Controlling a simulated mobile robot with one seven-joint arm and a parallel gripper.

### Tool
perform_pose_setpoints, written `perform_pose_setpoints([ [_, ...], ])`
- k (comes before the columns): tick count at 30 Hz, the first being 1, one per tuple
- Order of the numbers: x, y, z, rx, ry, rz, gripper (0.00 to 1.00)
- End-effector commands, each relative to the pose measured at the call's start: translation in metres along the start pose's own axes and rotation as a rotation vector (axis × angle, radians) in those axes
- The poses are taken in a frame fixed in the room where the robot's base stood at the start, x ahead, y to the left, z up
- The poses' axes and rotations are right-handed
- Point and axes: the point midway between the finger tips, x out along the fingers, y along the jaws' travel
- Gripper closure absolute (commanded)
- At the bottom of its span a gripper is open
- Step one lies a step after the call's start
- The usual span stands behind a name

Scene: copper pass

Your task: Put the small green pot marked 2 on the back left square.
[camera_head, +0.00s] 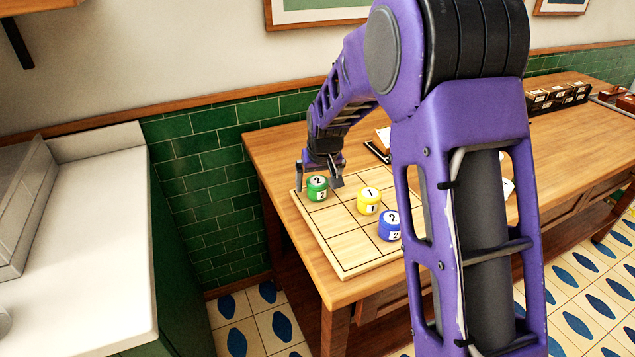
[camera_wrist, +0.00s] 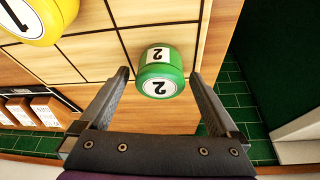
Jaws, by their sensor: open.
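The small green pot (camera_head: 317,190) marked 2 stands upright on the back left square of the wooden grid board (camera_head: 345,262). It also shows in the wrist view (camera_wrist: 160,78), with a white 2 label on its lid and another on its side. My gripper (camera_head: 318,183) is open above the back left corner of the board. In the wrist view its two fingertips (camera_wrist: 159,75) lie to either side of the pot, with a visible gap on each side.
A yellow pot (camera_head: 368,202) marked 1 stands near the board's middle, and a blue pot (camera_head: 389,226) marked 2 stands nearer the front. My arm hides the board's right part.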

Motion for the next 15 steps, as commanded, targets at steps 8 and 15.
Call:
perform_pose_setpoints([
  [8,-0.057,0.000,-0.002,0.000,0.006,0.000,0.03],
  [15,-0.102,0.000,-0.001,0.000,0.005,0.000,0.03],
])
